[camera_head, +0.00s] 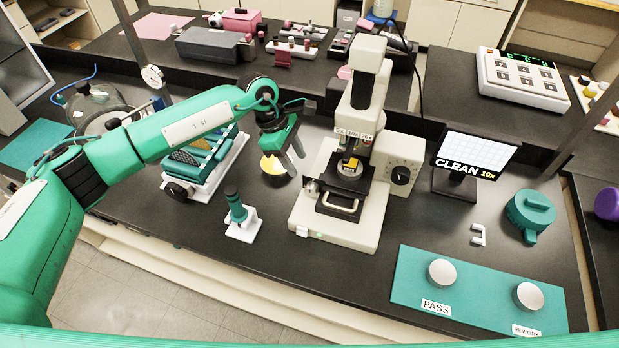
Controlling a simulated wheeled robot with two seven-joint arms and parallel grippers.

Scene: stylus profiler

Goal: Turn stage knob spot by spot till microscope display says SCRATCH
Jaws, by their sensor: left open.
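The white microscope (369,95) stands upright in the middle of the dark bench. A small sample lies on its stage (345,187) under the objective. A small knob (311,188) sticks out at the stage's left side, and a black dial (401,175) is on the housing at the right. I cannot tell for certain which is the stage knob. The microscope display (475,158) reads "CLEAN 10x" below a pale grid. My left gripper (296,166) is open and empty, left of the microscope and above the bench, apart from both knobs. My right gripper is out of view.
A rack of green slots (205,165) stands left, near a yellow round thing (272,165). A green-handled tool in a white stand (237,212) is in front. A teal mat (470,300) with PASS and REWORK discs lies front right. The front middle bench is clear.

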